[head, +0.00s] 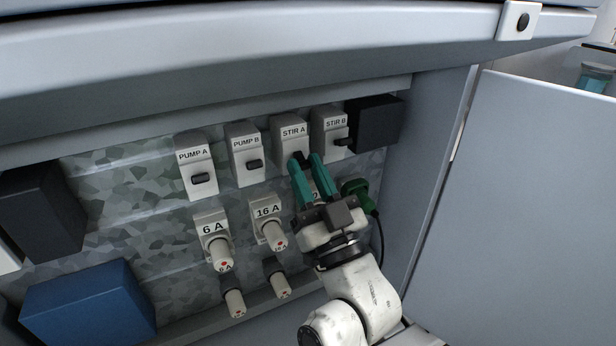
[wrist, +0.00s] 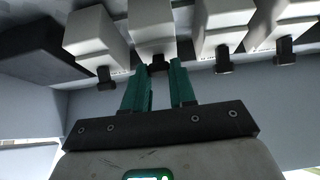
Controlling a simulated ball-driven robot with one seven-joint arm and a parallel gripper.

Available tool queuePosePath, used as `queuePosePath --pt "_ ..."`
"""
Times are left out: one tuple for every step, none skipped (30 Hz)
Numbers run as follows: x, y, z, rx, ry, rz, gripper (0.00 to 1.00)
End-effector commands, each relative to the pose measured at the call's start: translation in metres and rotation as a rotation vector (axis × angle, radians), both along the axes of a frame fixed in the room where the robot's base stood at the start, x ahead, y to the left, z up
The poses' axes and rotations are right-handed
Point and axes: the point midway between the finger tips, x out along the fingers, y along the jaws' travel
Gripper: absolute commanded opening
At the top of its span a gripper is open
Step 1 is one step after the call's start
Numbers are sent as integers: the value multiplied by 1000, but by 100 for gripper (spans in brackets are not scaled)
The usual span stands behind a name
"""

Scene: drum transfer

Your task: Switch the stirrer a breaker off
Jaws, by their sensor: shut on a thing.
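The stirrer A breaker (head: 291,132) is a pale block labelled STIR A on the back panel, third from the left in the row. My gripper (head: 304,160) reaches up to its lower front, with the green fingers on either side of its black lever. In the wrist view the breaker (wrist: 152,28) is straight ahead, and the fingers are shut on its black lever (wrist: 157,66). The fingers hide most of the lever in the head view, so its exact position is hard to tell there.
The STIR B breaker (head: 329,125) stands close on the right, PUMP B (head: 244,142) and PUMP A (head: 191,157) on the left. Fuse holders labelled 6 A (head: 212,232) and 16 A (head: 267,217) sit below. A green plug (head: 356,189) is right of my gripper. An overhang (head: 230,75) runs above.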

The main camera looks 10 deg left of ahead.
Motion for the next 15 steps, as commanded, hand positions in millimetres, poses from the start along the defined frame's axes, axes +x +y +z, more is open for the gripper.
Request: queuePosePath --pt "0 0 -2 -1 3 1 0" --pt "0 0 -2 -1 3 1 0" --pt "0 0 -2 -1 3 1 0" --pt "0 0 -2 -1 3 1 0" --pt "0 0 -2 -1 3 1 0" --pt "0 0 -2 -1 3 1 0" --pt "0 0 -2 -1 3 1 0" --pt "0 0 -2 -1 3 1 28" --pt "0 0 -2 -1 3 1 32" --pt "0 0 -2 -1 3 1 35" --pt "0 0 -2 -1 3 1 38" --pt "0 0 -1 0 2 1 42" --pt "0 0 -1 0 2 1 45" --pt "0 0 -1 0 2 1 47" --pt "0 0 -1 -1 2 0 51"
